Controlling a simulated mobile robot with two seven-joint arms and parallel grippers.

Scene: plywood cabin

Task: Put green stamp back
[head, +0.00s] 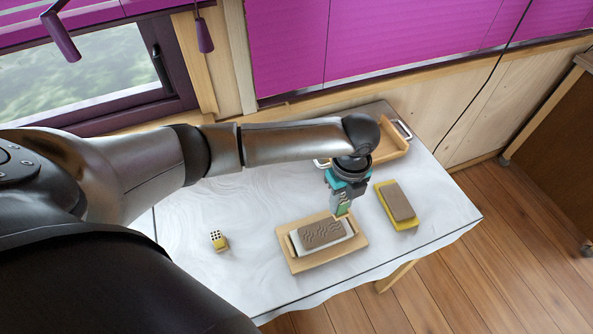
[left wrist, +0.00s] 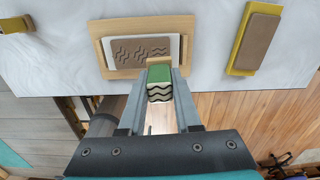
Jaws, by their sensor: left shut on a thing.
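The tray holds a white-edged brown slab (head: 322,233) printed with wavy marks. Whether the stamp touches the tray cannot be told. My right gripper is not in view.
A yellow block with a brown top (head: 398,203) lies right of the tray. A small yellow stamp with black dots (head: 218,240) stands at the left. Another wooden tray (head: 394,149) sits at the back, partly hidden by my arm. The marbled tabletop (head: 265,195) is otherwise mostly clear.

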